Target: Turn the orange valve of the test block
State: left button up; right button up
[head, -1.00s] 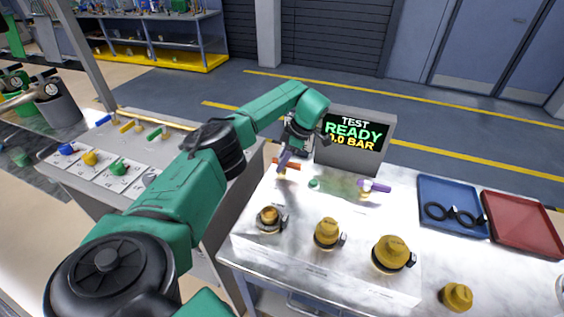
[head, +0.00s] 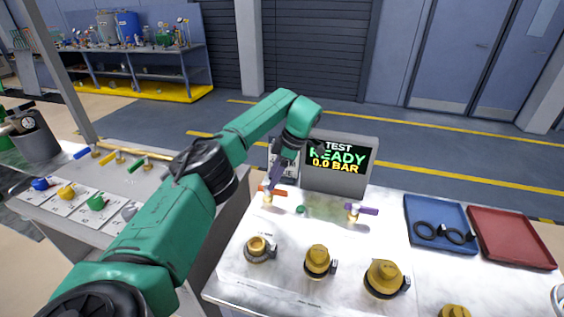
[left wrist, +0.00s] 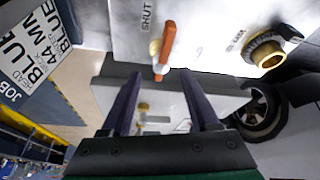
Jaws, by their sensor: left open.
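The test block (head: 235,268) is a pale metal bench with brass fittings on it. Its orange valve (head: 272,191) is at the back left, below the display. In the left wrist view, the orange handle (left wrist: 166,45) sits on a brass stem beside the printed word SHUT. My left gripper (head: 277,177) is close to the orange valve from behind and above. In the left wrist view the two dark fingers of my left gripper (left wrist: 162,84) are spread apart, with nothing held. The handle's near end lies just beyond the gap between the fingertips.
The display (head: 338,160) reads TEST READY 0.0 BAR. Brass fittings (head: 318,261) stand in front. A blue tray (head: 437,240) with black rings and a red tray (head: 510,238) lie at right.

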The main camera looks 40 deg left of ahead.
pick_arm(q)
jog(key=v, duration=0.9)
jog(key=shift+r, duration=0.1)
